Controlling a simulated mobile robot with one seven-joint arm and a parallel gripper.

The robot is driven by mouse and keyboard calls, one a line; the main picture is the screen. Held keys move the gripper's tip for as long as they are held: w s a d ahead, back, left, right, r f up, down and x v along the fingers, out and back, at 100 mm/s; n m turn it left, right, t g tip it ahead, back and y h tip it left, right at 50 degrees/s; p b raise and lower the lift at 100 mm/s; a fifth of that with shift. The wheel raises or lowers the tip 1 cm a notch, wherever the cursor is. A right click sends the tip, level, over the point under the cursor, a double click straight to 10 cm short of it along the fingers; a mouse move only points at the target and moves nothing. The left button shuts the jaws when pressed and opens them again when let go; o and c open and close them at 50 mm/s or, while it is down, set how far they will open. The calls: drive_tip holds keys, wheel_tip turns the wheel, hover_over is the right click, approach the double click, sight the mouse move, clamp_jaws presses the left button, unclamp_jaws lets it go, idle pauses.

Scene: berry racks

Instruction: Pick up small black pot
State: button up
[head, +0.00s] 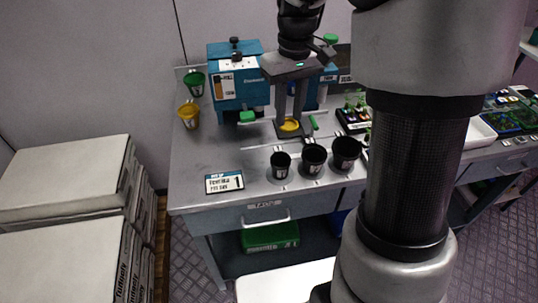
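Three black pots stand upright in a row near the front edge of the metal bench, rising in size from left to right. The small black pot (280,165) is the leftmost, beside a middle black pot (314,160) and a larger black pot (346,154). My gripper (290,113) points down over the bench, behind the small pot in the picture and apart from it. Its two fingers are spread with a visible gap. A yellow round thing (289,125) shows just below the fingertips; I cannot tell how far beneath it lies.
A blue machine (236,80) stands at the back. A green pot (194,84) and a yellow pot (189,116) stand at the bench's left. A printed card (224,183) lies front left. The bench between card and yellow pot is clear. My arm hides much of the right side.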

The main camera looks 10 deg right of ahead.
sight(286, 164)
drive_tip(key=f+b, duration=0.1)
drive_tip(key=f, duration=1.6)
drive_tip(key=shift+s+b, duration=0.2)
drive_tip(key=shift+b, duration=0.1)
drive_tip(key=shift+c, duration=0.3)
clamp_jaws()
